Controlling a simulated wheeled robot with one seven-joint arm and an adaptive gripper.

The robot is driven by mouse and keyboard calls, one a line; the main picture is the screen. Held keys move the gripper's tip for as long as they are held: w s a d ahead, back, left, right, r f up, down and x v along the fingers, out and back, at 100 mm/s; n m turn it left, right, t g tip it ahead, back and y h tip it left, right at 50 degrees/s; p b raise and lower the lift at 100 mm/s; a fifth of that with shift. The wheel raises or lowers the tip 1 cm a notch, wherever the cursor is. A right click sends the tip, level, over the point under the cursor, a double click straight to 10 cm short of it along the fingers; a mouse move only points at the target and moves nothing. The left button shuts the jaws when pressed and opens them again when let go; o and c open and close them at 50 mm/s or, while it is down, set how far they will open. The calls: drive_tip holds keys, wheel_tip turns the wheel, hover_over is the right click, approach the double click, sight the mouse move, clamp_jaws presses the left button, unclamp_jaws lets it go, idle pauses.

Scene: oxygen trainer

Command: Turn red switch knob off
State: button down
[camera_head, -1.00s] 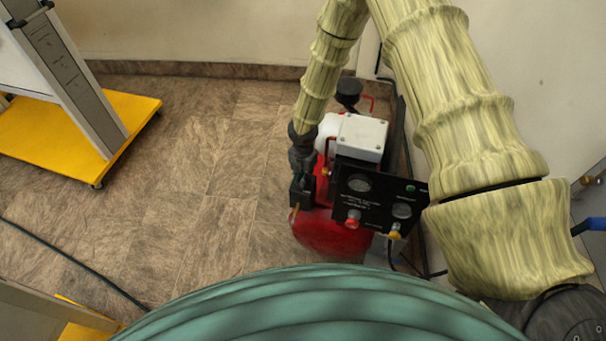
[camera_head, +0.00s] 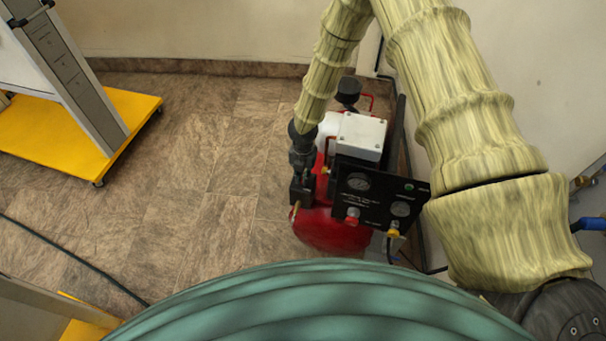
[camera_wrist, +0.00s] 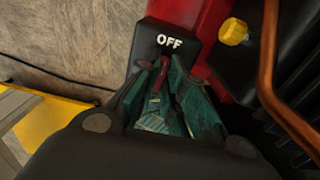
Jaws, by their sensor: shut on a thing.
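The black switch box (camera_wrist: 165,42) with the white word OFF is at the top middle of the wrist view. It also shows on the left side of the red compressor in the head view (camera_head: 299,193). The small red switch knob (camera_wrist: 162,66) is just below the OFF label, mostly hidden by the fingers. My gripper (camera_wrist: 165,72) is closed around the knob, its teal-lined fingertips against the box's lower face. In the head view, my gripper (camera_head: 302,172) reaches down to the box from above. The knob's exact angle cannot be told.
The red compressor tank (camera_head: 335,232) carries a black gauge panel (camera_head: 375,195) and a white-topped housing (camera_head: 361,136). A yellow knob (camera_wrist: 233,32) and a copper pipe (camera_wrist: 271,75) are close by on the right. The floor left of the compressor is open.

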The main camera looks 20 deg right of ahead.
drive_tip(key=c, duration=1.5)
unclamp_jaws()
wheel_tip(320, 180, up, 12)
